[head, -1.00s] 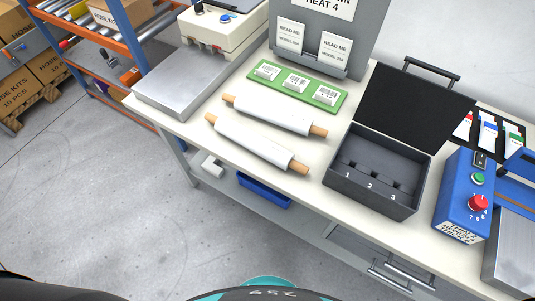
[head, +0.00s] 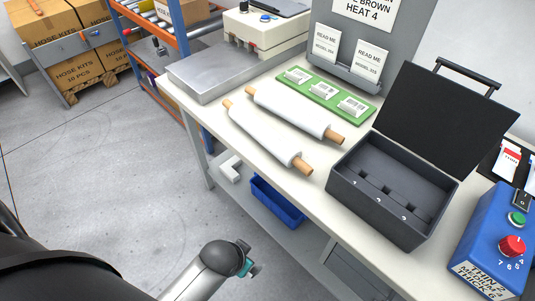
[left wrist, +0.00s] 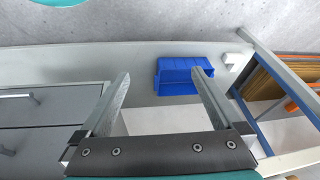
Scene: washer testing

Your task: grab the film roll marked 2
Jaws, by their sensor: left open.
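Two white film rolls with wooden ends lie side by side on the table in the head view: the nearer roll (head: 262,136) and the farther roll (head: 293,112). I see no number on either roll. The rolls do not show in that view. In the head view one of my arm links is at the bottom, below the table's front edge. My right gripper is not in view.
An open dark case (head: 380,205) with numbered slots stands right of the rolls. A green mat (head: 314,92) with labelled pieces lies behind them. A metal-plate sealer (head: 205,70) is at left, a blue control box (head: 490,240) at right. A blue bin (head: 277,200) is on the lower shelf.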

